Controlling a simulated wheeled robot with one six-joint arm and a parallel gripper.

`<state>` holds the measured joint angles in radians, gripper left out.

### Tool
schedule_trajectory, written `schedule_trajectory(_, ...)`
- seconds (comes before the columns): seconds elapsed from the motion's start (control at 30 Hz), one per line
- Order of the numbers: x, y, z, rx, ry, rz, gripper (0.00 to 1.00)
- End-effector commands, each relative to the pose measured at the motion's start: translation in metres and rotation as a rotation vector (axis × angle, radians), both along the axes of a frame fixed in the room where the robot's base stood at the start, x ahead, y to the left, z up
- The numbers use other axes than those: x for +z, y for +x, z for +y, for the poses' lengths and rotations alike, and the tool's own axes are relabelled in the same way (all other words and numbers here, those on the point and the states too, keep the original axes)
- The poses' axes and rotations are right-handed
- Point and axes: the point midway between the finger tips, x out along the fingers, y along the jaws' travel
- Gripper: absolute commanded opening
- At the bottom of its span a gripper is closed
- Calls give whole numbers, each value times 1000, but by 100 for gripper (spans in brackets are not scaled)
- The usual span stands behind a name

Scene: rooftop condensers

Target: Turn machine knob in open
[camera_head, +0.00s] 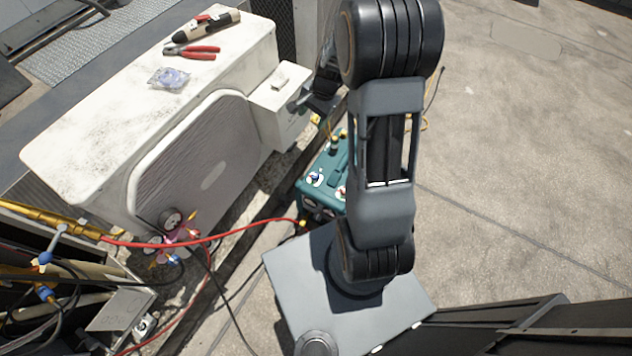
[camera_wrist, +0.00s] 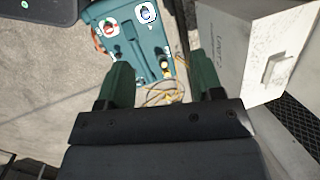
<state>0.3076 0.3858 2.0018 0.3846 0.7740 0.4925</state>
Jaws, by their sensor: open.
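The teal machine (camera_head: 306,188) stands on the ground beside the condenser, partly hidden behind my arm. It also shows at the top of the wrist view (camera_wrist: 138,45). On its top, one knob (camera_wrist: 111,27) has a red-marked round label and another (camera_wrist: 147,15) has a blue-marked label. The blue one also shows in the head view (camera_head: 316,177). Dark fittings sit at the machine's other end. My gripper (camera_wrist: 163,78) is open and empty, its green fingers apart from the machine and its knobs.
The white condenser (camera_head: 100,110) stands at left, with red pliers (camera_head: 192,52), a cylindrical tool (camera_head: 203,30) and a clear bag (camera_head: 169,78) on top. A red hose (camera_head: 215,238) and gauges (camera_head: 172,220) are in front. Concrete at right is clear.

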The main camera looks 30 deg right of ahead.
Motion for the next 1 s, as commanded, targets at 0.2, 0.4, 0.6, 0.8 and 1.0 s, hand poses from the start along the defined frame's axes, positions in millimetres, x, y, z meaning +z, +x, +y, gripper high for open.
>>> schedule_trajectory(0.2, -147, 17, -43, -345, 109, 128, 60)
schedule_trajectory(0.4, -222, 17, -65, -543, 164, 198, 60)
schedule_trajectory(0.6, -257, 14, -71, -630, 187, 229, 60)
schedule_trajectory(0.8, -285, 15, -63, -642, 191, 236, 60)
schedule_trajectory(1.0, -322, 18, -48, -642, 191, 236, 60)
